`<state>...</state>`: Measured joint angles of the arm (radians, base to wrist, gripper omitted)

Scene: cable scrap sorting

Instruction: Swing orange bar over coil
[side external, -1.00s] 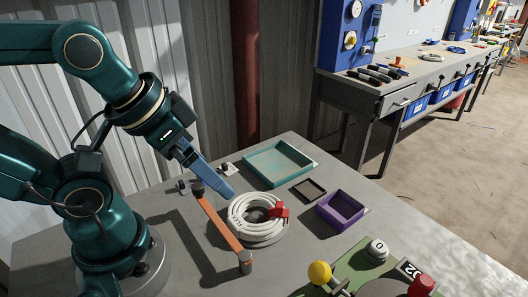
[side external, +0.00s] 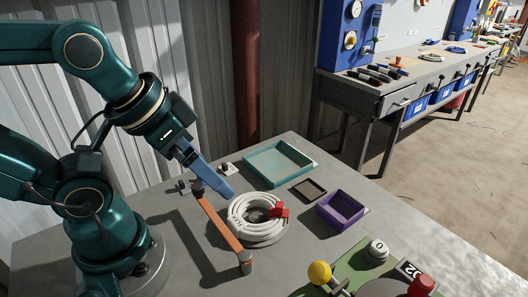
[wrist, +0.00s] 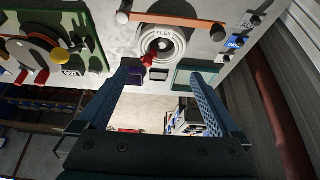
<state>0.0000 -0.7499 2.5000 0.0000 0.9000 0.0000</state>
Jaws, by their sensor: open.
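The orange bar (side external: 219,222) runs from a dark knob at its far end to a grey post (side external: 245,262) at its near end, left of the coil. The white cable coil (side external: 240,215) lies on a round grey base, with a red piece (side external: 279,210) at its right side. In the wrist view the bar (wrist: 178,19) lies just above the coil (wrist: 150,40), beside it and not across it. My gripper (side external: 228,194) is in the air near the bar's far end and the coil. In the wrist view its two blue fingers (wrist: 168,82) are apart with nothing between them.
A teal tray (side external: 262,179), a small dark tray (side external: 299,194) and a purple tray (side external: 335,221) stand behind and right of the coil. A green fixture (side external: 350,268) with yellow and red knobs is at the front right. A grey block (side external: 228,169) sits behind my gripper.

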